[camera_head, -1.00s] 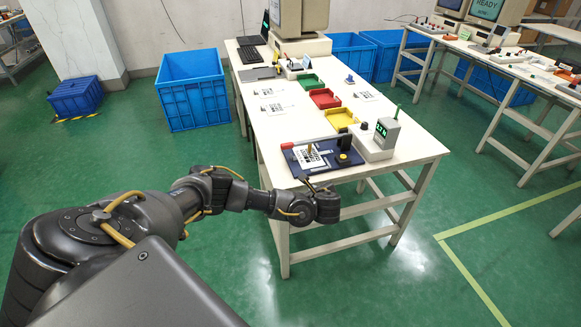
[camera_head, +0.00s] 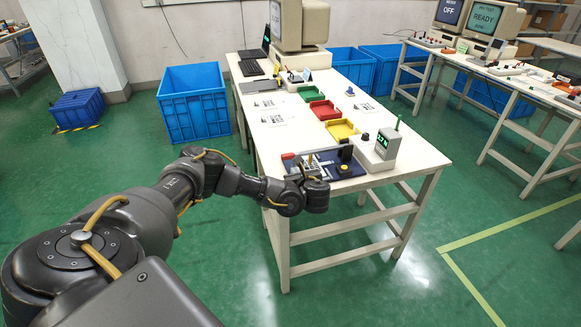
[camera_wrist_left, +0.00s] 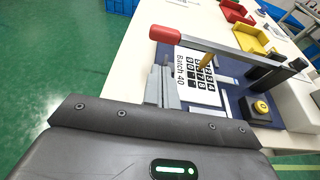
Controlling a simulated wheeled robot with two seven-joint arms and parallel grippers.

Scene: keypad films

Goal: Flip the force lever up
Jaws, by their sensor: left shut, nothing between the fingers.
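The force lever looks to be the grey bar with a red handle (camera_wrist_left: 165,34). It lies nearly flat across a blue fixture plate (camera_wrist_left: 232,80), joined to a dark post (camera_wrist_left: 270,78) on the right. In the head view its red tip (camera_head: 288,156) shows at the plate's left edge. My left gripper (camera_wrist_left: 160,74) is shut and empty, its grey fingers near the plate's left part, just short of the red handle in the wrist view. I cannot tell whether they touch the lever or are under it. In the head view the left gripper (camera_head: 308,168) partly hides the plate. My right gripper is not in view.
A Batch 40 card (camera_wrist_left: 195,82) and a yellow button (camera_wrist_left: 261,106) are on the plate. A white box with a green display (camera_head: 386,142) stands to the right. Red (camera_head: 324,110) and yellow (camera_head: 342,130) trays lie behind on the white table (camera_head: 400,165).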

